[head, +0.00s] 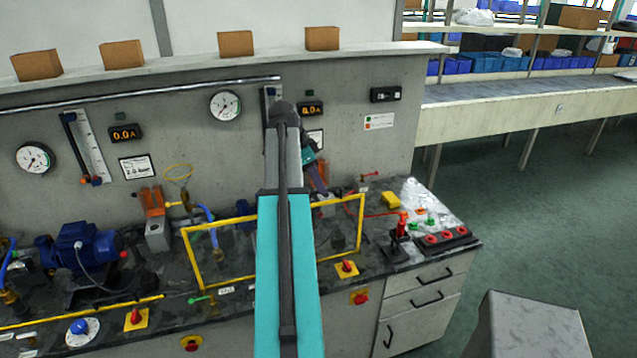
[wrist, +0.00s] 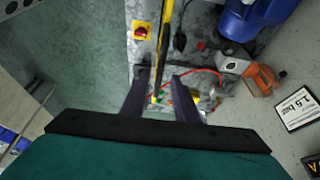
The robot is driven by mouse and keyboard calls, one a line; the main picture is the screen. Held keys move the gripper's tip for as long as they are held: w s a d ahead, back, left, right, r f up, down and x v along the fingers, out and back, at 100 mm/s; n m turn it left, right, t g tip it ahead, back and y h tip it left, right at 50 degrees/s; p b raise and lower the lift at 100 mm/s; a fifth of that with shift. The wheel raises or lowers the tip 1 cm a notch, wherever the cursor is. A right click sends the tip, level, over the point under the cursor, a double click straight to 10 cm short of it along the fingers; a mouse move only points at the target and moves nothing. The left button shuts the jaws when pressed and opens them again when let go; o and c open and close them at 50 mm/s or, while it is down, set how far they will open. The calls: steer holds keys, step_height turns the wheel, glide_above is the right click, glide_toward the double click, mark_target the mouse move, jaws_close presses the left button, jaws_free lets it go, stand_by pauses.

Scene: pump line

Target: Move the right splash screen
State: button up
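The right splash screen (head: 362,222) is a clear panel in a yellow frame, standing upright along the front of the bench in the head view. My arm hides its middle. In the wrist view its yellow frame bar (wrist: 163,45) runs down from the top edge into the gap between my fingers. My gripper (wrist: 163,75) is open, with a dark finger on each side of the bar and gaps showing. In the head view my gripper (head: 319,185) is partly hidden behind my arm, near the screen's top bar. I cannot tell how far the fingers are from the bar.
A red valve stand (head: 401,232) and red-button box (head: 445,240) are at the right end. A red-knobbed switch (head: 346,268) sits before the screen. Open floor (head: 540,220) lies right.

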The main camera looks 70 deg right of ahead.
steer(key=shift+f, duration=0.1)
steer(key=b+v, duration=0.4)
steer(key=v, duration=0.9)
steer(key=shift+r, duration=0.45)
steer(key=shift+s, duration=0.1)
stand_by(0.6)
